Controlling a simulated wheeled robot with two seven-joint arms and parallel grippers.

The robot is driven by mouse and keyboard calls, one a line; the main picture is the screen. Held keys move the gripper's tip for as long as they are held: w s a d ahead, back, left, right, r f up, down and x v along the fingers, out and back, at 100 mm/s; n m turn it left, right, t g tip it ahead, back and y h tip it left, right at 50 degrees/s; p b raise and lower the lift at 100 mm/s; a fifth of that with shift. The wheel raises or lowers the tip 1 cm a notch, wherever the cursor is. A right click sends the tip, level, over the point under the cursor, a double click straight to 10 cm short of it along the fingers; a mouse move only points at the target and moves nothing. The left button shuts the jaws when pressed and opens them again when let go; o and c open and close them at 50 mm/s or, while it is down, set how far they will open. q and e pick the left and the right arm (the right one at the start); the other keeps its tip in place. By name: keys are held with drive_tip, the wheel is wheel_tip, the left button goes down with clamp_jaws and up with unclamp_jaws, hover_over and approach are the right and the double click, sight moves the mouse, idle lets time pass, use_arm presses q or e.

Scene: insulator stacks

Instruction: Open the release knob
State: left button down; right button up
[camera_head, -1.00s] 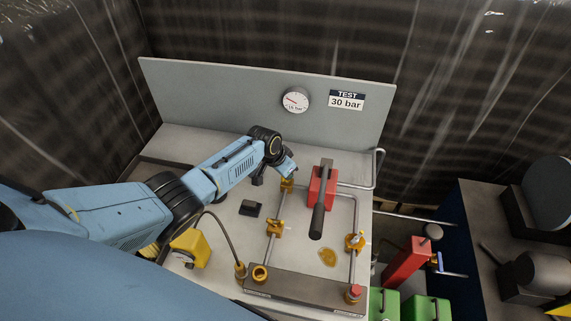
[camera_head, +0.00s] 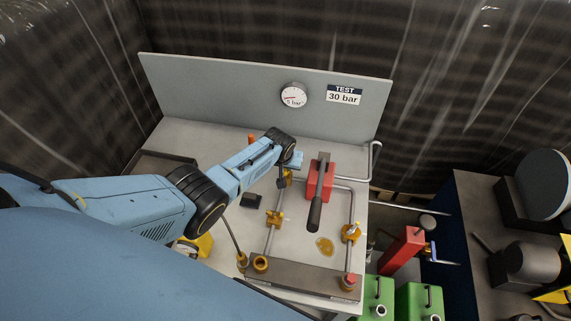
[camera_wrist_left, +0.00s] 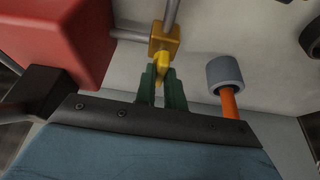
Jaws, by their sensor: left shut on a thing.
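The release knob (camera_wrist_left: 161,66) appears as a small yellow handle on a brass valve block (camera_wrist_left: 165,40) at top centre of the left wrist view. My left gripper (camera_wrist_left: 161,76) has its dark green fingers on either side of the yellow handle, shut on it. In the head view my left gripper (camera_head: 284,184) is at the rear brass valve on the pipe loop, left of the red pump block. The wrist largely hides that valve there. My right gripper is in neither view.
The red block (camera_head: 319,181) with its dark lever stands close to the right of the gripper. An orange rod with a grey cap (camera_wrist_left: 224,72) stands close by in the wrist view. A pressure gauge (camera_head: 293,95) is on the back panel. A black block (camera_head: 250,200) lies left of the pipes.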

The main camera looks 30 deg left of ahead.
sight(285, 171)
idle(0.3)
use_arm(q)
drive_tip(key=c, duration=1.5)
unclamp_jaws()
drive_tip(key=shift+r, duration=0.1)
drive_tip(key=p+v, duration=0.2)
drive_tip(key=v, duration=0.1)
drive_tip(key=shift+s+r, duration=0.15)
drive_tip(key=shift+r, duration=0.1)
drive_tip(key=v, duration=0.9)
drive_tip(key=shift+s+r, duration=0.1)
drive_tip(key=shift+r, duration=0.2)
drive_tip(key=shift+s, duration=0.1)
